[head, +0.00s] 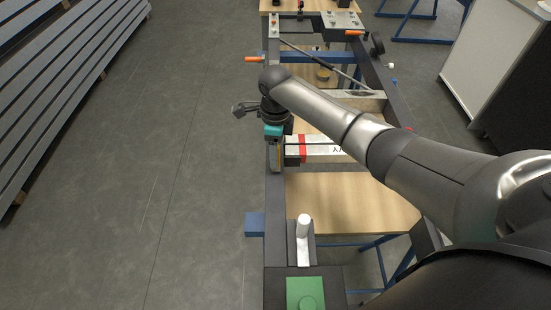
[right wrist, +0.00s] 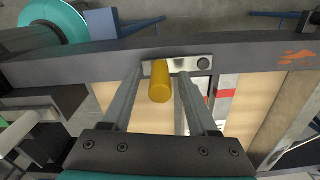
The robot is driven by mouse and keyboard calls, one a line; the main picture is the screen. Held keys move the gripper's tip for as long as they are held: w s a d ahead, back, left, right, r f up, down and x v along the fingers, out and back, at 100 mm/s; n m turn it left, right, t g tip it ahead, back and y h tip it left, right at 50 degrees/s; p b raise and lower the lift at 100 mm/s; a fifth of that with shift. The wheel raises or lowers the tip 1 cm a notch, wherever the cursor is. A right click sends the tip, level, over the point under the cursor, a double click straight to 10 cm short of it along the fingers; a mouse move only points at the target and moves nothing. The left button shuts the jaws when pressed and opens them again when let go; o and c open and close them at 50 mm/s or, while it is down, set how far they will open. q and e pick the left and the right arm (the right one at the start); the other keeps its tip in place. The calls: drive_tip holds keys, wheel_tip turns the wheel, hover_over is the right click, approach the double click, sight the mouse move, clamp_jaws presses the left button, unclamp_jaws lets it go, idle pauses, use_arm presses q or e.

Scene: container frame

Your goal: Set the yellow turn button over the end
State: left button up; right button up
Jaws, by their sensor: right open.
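The yellow turn button (right wrist: 161,88) is a rounded cylindrical knob on a small metal plate (right wrist: 181,66) with a dark round fastener at its right end. The plate lies along the dark frame beam (right wrist: 100,62). In the right wrist view my right gripper (right wrist: 158,74) is open, with one finger on each side of the button; I cannot tell whether they touch it. In the head view my right gripper (head: 276,155) points down at the left beam, and the arm and gripper mostly hide the button. My left gripper is not in view.
A white bar with a red band (head: 318,148) lies across the frame beside the gripper. Orange handles (head: 255,59) stick out farther back. A white-topped lever (head: 303,228) and green block (head: 305,291) are nearer. Open floor (head: 170,180) lies left.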

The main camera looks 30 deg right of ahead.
drive_tip(key=shift+f, duration=0.8)
drive_tip(key=shift+c, duration=0.3)
clamp_jaws()
idle(0.6)
